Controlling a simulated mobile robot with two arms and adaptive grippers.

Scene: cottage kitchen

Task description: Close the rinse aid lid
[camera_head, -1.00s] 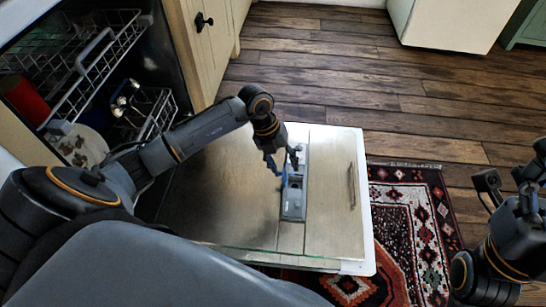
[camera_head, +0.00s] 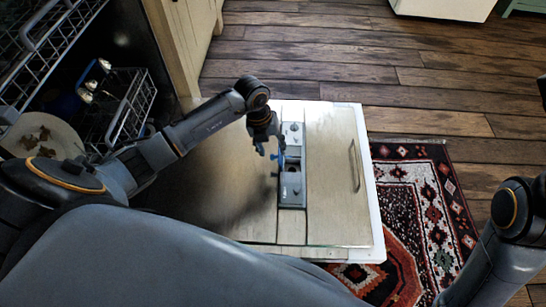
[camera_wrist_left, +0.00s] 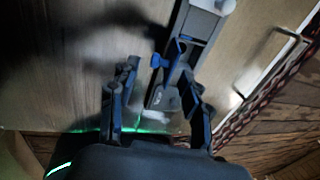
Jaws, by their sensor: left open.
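The dispenser panel (camera_head: 291,196) is a grey strip set in the open dishwasher door; it also shows in the left wrist view (camera_wrist_left: 200,22). The rinse aid lid appears to be the blue flap (camera_head: 281,162), standing raised at the panel's left side. In the left wrist view the blue lid (camera_wrist_left: 170,53) sticks up between the fingers. My left gripper (camera_head: 271,152) is open and empty, just above and left of the panel, close to the lid. Its open fingers (camera_wrist_left: 160,82) show in the wrist view; contact cannot be told. My right gripper is not clearly seen.
The dishwasher door (camera_head: 335,200) lies open and flat, with a handle (camera_head: 355,165) at its outer end. Wire racks (camera_head: 125,105) and a plate (camera_head: 40,135) are at the left. A cabinet (camera_head: 180,45) stands behind. A patterned rug (camera_head: 420,215) lies beyond the door.

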